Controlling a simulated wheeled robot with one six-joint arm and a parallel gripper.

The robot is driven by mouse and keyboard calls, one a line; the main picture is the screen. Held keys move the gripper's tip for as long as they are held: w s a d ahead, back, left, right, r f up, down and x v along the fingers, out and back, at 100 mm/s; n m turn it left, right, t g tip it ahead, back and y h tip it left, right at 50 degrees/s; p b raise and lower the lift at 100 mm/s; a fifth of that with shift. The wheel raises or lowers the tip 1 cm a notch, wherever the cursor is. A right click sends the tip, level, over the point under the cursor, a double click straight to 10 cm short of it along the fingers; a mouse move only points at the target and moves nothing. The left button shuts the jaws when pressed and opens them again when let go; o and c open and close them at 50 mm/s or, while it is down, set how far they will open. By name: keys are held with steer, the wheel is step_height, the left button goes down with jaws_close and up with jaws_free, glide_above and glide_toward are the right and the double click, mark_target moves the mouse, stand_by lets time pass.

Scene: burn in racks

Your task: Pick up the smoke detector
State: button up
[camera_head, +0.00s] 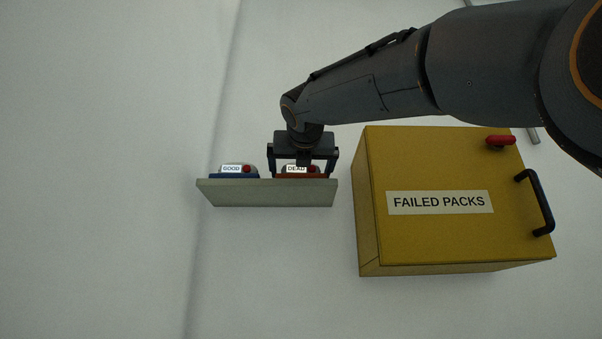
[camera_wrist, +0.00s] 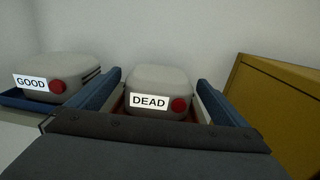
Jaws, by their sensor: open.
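A light grey rounded detector labelled DEAD with a red button (camera_wrist: 160,83) sits in a red tray (camera_wrist: 122,116). In the head view the DEAD detector (camera_head: 298,169) is on the shelf, partly hidden by my gripper (camera_head: 304,166). My gripper (camera_wrist: 160,95) is open, with one blue finger on each side of the DEAD detector. Whether the fingers touch it I cannot tell. A similar detector labelled GOOD (camera_wrist: 68,72) sits to the left in a blue tray (camera_wrist: 20,99). The GOOD detector also shows in the head view (camera_head: 240,168).
The shelf (camera_head: 268,193) is narrow and fixed to the pale wall (camera_head: 100,170). A closed yellow cabinet labelled FAILED PACKS (camera_head: 450,235) is close to its right, with a black handle (camera_head: 542,202) and a red latch (camera_head: 500,140). Left of the shelf is clear.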

steer(key=shift+w, duration=0.25)
steer(key=c, duration=1.2)
steer(key=shift+s+r, duration=0.1)
steer(key=shift+s+r+b, duration=0.15)
steer(key=shift+r+b, duration=0.15)
steer(key=shift+r, duration=0.05)
step_height(320, 180, up, 6)
steer(key=shift+r+p, duration=0.1)
steer(key=shift+p, duration=0.2)
steer(key=s+b, duration=0.6)
steer(key=s, duration=1.3)
steer(key=f+b, duration=0.1)
steer(key=f, duration=0.1)
steer(key=f+b, duration=0.2)
steer(key=w+f+b, duration=0.1)
steer(key=f+b, duration=0.1)
steer(key=shift+a, duration=0.4)
